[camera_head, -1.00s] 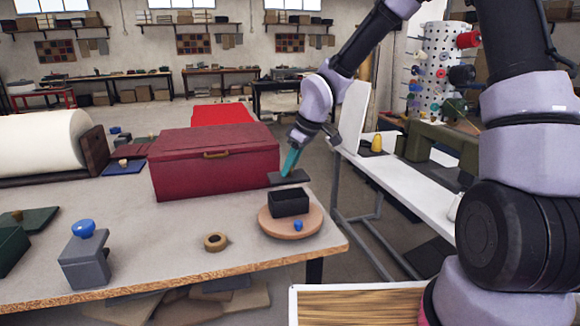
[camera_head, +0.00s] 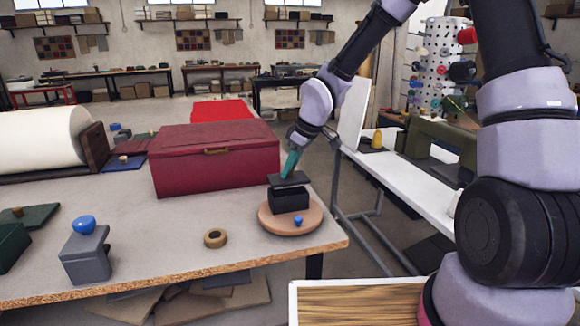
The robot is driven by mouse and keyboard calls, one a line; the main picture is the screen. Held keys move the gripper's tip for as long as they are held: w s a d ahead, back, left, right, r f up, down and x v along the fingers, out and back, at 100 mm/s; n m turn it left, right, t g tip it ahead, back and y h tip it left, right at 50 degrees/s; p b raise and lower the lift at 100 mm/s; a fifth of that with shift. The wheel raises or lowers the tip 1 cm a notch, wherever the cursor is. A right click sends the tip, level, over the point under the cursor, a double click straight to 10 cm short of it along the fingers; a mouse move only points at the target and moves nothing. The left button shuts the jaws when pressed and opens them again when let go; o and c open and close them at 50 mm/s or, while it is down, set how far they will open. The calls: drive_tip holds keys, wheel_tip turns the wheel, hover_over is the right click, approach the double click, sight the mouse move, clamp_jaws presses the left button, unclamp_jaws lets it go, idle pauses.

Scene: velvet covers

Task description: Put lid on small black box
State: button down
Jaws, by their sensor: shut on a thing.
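The small black box (camera_head: 289,201) stands upright on a round tan board (camera_head: 268,221) near the table's right corner. A flat dark lid (camera_head: 288,180) is over the far part of the box's top, slightly raised or tilted. I cannot tell whether it touches the rim. My gripper (camera_head: 290,167), with teal fingers, is shut on the lid from above. The fingertips are small and partly hidden.
A large dark red chest (camera_head: 213,160) stands left of and behind the box. A small blue knob (camera_head: 298,221) sits at the board's front. A tan ring (camera_head: 215,238) and a grey block with a blue knob (camera_head: 84,256) are on the left.

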sight(290, 178)
drive_tip(key=shift+f, duration=1.6)
drive_tip(key=c, duration=0.6)
unclamp_jaws()
drive_tip(key=shift+o, duration=0.2)
drive_tip(key=v, duration=1.1)
drive_tip(key=s+d+r+m+t+h, duration=0.2)
drive_tip(key=s+d+r+m+h, duration=0.25)
drive_tip(key=d+r+m, duration=0.65)
drive_tip(key=s+d+r+m+t+y, duration=0.1)
drive_tip(key=s+d+r+m, duration=0.1)
drive_tip(key=s+d+r, duration=0.2)
drive_tip(key=s+d+r+m+t+y, duration=0.1)
drive_tip(key=s+d+r+m+t, duration=0.1)
drive_tip(key=s, duration=0.6)
drive_tip(key=d+r+m, duration=0.1)
drive_tip(key=d+r, duration=0.1)
drive_tip(key=d, duration=0.1)
drive_tip(key=shift+s+d, duration=0.35)
drive_tip(key=shift+s, duration=0.05)
